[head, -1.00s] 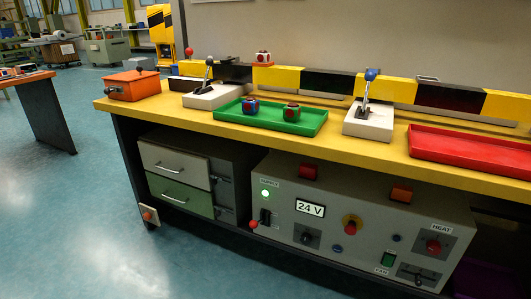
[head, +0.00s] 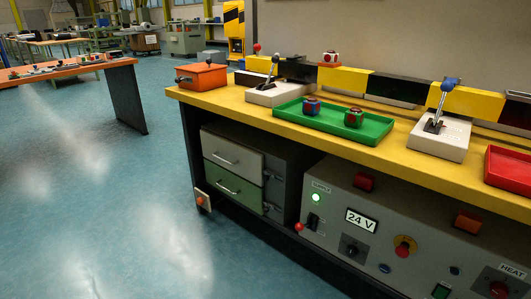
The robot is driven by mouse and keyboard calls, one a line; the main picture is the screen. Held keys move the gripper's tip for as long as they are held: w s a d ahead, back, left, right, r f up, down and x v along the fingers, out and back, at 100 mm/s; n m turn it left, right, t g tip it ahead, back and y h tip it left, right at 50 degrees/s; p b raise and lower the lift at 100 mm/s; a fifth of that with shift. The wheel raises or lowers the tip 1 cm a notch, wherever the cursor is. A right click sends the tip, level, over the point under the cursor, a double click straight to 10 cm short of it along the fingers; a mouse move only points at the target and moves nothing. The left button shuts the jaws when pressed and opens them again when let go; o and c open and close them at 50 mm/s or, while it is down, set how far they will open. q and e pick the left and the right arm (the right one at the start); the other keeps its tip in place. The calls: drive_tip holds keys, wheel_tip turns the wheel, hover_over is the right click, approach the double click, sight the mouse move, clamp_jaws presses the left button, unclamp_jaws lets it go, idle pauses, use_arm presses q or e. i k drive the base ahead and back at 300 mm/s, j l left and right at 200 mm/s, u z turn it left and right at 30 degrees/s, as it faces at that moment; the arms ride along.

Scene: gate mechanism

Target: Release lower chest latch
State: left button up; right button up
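A two-drawer chest (head: 290,168) stands under the yellow workbench. Its upper drawer (head: 230,156) is cream and its lower drawer (head: 232,185) is green, each with a silver handle. Both drawers look closed. A small dark lower latch (head: 269,207) sits on the chest's dark front strip, right of the green drawer. A similar upper latch (head: 270,180) sits above it. The latches are too small to tell their state. Neither of my grippers is in view.
The workbench (head: 220,101) carries an orange box (head: 201,76), two levers, a green tray (head: 382,126) with two cubes, and a red tray (head: 508,168). A grey control panel (head: 335,190) stands right of the chest.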

sight(267, 209)
drive_tip(key=i+j+u, duration=0.15)
drive_tip(key=i+j, duration=0.55)
drive_tip(key=i+j+u, duration=0.15)
drive_tip(key=i+j, duration=0.4)
drive_tip(key=i, duration=0.2)
